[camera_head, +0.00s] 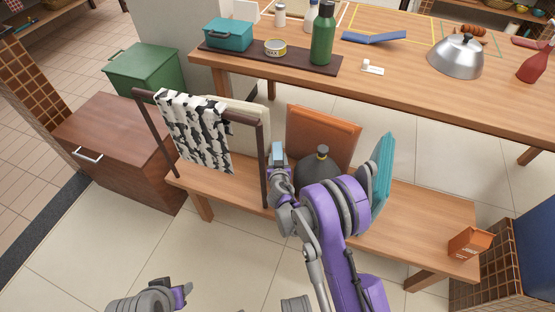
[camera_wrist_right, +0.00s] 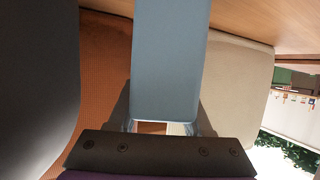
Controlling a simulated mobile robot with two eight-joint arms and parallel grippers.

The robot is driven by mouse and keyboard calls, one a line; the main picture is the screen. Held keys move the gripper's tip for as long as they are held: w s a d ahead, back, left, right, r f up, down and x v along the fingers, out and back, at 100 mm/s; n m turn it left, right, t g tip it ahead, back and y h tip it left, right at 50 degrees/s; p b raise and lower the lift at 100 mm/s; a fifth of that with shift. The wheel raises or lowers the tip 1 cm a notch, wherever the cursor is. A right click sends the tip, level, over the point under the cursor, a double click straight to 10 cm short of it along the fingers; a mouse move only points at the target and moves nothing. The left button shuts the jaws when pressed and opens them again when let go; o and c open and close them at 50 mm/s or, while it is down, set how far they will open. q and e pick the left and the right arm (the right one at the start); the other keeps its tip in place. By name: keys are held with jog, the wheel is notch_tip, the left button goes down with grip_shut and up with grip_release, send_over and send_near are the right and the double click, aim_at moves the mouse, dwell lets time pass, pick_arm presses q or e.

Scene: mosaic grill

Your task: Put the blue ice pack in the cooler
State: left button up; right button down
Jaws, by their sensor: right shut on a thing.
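The light blue ice pack (camera_head: 277,153) is a small slab held upright above the wooden bench, beside the dark rack post. My right gripper (camera_head: 279,169) is shut on it. In the right wrist view the ice pack (camera_wrist_right: 170,60) fills the middle, between the fingers (camera_wrist_right: 164,126). A dark green lidded chest (camera_head: 143,72) stands at the left behind the brown cabinet; it looks like the cooler, with its lid closed. A smaller teal box with a handle (camera_head: 228,36) sits on the table tray. My left gripper (camera_head: 182,293) is low at bottom left; its jaw opening is unclear.
A rack with a patterned towel (camera_head: 195,125) stands on the bench (camera_head: 235,187). Orange (camera_head: 322,135) and teal (camera_head: 382,170) upright pieces and a dark round vessel (camera_head: 318,168) are close to my right arm. The table above holds a green bottle (camera_head: 323,35) and metal dome (camera_head: 456,57).

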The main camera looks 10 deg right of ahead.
jog(key=shift+f, duration=0.15)
jog(key=c, duration=0.7)
grip_release()
jog(key=shift+o, duration=0.5)
